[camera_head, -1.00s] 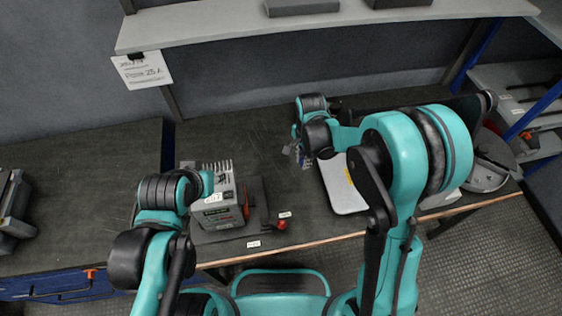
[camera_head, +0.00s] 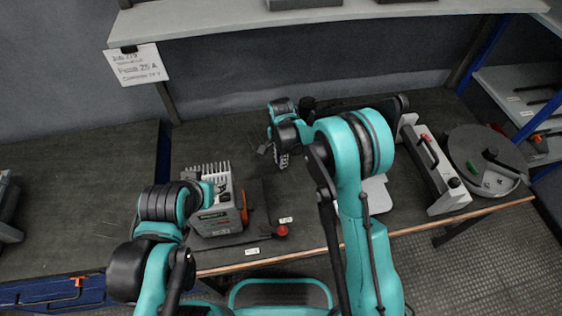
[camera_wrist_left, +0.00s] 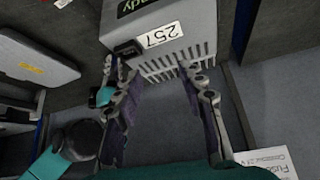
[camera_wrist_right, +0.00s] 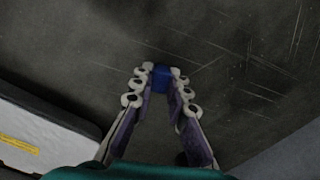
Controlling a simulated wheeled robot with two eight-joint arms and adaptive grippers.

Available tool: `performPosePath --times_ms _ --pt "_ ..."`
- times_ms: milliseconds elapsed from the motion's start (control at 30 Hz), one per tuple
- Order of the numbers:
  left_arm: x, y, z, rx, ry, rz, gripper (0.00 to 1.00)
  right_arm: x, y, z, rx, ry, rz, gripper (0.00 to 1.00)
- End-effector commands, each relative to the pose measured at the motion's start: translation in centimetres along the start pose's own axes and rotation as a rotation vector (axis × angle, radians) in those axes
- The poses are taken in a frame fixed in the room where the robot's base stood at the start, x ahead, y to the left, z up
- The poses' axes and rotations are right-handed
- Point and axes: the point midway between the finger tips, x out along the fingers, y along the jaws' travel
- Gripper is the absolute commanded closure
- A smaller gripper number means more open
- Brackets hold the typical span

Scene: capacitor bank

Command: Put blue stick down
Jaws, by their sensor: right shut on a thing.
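The blue stick (camera_wrist_right: 165,80) shows in the right wrist view as a short dark-blue piece between the fingertips of my right gripper (camera_wrist_right: 160,84). The gripper is shut on it, over the dark worktop. I cannot tell whether the stick touches the worktop. In the head view my right gripper (camera_head: 281,158) is over the bench behind the grey device; the stick is not discernible there. My left gripper (camera_wrist_left: 158,82) is open, its fingers apart in front of the grey finned device (camera_wrist_left: 165,35) labelled 257. No stick shows between them.
The grey device (camera_head: 213,215) stands on the bench at left of centre, with a red knob (camera_head: 281,231) beside it. A white-topped case (camera_wrist_right: 35,140) lies near my right gripper. A grey unit (camera_head: 440,175) and round disc (camera_head: 487,160) are at right. Left bench is mostly clear.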

Motion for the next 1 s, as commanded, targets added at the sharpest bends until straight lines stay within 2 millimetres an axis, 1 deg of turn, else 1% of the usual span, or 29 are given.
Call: performPosePath --times_ms 167,567,667,700,733,767,1000 --pt "-0.1 0.0 -0.1 0.0 0.0 0.0 0.6 -0.2 0.0 0.0 0.0 0.0 0.0 1.0" --pt "0.8 0.0 0.6 0.0 0.0 0.0 0.6 1.1 0.0 0.0 0.0 0.0 0.0 1.0" --pt "0.8 0.0 0.6 0.0 0.0 0.0 0.6 1.1 0.0 0.0 0.0 0.0 0.0 1.0" --pt "0.8 0.0 0.5 0.0 0.0 0.0 0.6 1.1 0.0 0.0 0.0 0.0 0.0 0.75" --pt "0.8 0.0 0.5 0.0 0.0 0.0 0.6 1.0 0.0 0.0 0.0 0.0 0.0 0.67" --pt "0.8 0.0 0.5 0.0 0.0 0.0 0.6 1.0 0.0 0.0 0.0 0.0 0.0 0.64" --pt "0.8 0.0 0.5 0.0 0.0 0.0 0.6 1.0 0.0 0.0 0.0 0.0 0.0 0.64"
